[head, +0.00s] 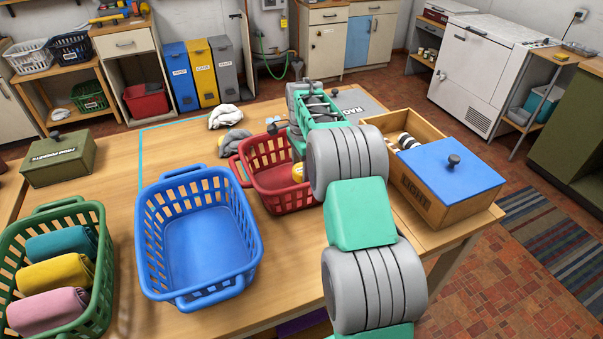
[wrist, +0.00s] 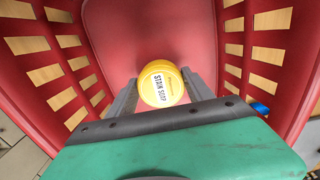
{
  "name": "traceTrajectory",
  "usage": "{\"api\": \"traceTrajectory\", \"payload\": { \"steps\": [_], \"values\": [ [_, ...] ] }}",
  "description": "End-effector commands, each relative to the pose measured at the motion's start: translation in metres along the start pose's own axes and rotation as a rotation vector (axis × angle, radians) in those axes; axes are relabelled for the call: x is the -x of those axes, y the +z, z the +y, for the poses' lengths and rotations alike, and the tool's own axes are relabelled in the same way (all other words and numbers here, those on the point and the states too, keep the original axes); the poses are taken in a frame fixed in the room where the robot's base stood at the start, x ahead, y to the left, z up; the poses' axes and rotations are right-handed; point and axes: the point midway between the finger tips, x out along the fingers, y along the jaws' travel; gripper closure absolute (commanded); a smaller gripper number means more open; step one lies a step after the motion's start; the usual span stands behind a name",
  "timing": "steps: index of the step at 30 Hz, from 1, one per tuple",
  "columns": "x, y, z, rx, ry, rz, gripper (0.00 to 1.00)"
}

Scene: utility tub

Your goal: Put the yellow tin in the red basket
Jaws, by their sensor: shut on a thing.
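The yellow tin, labelled "STAIN SOAP" (wrist: 164,84), is between the two fingers of my gripper (wrist: 163,88) in the wrist view. The fingers are shut on it. The red basket (wrist: 215,50) surrounds the tin and fingers in the wrist view, with its floor beyond them. I cannot tell whether the tin touches the floor. In the head view a small part of the yellow tin (head: 298,172) shows inside the red basket (head: 270,160), at its right side. My arm hides the basket's right part and the fingers there.
An empty blue basket (head: 205,225) stands left of the red one. A green basket (head: 95,255) with rolled cloths is at the far left. A wooden box (head: 440,205) with a blue lid (head: 450,165) is on the right. Grey and white cloths (head: 232,140) lie behind the red basket.

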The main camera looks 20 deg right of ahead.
Motion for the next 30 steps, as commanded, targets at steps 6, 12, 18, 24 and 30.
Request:
{"api": "traceTrajectory", "payload": {
  "steps": [6, 12, 18, 24, 30],
  "values": [
    [-0.017, 0.0, 0.0, 0.001, -0.002, 0.0, 0.83],
    [-0.02, 0.0, 0.0, 0.001, -0.001, 0.0, 0.83],
    [-0.021, 0.0, 0.0, 0.001, 0.0, 0.0, 0.29],
    [-0.02, 0.0, 0.0, 0.001, -0.001, 0.0, 0.19],
    [-0.017, 0.0, 0.0, 0.001, -0.001, 0.0, 0.19]
  ]
}}
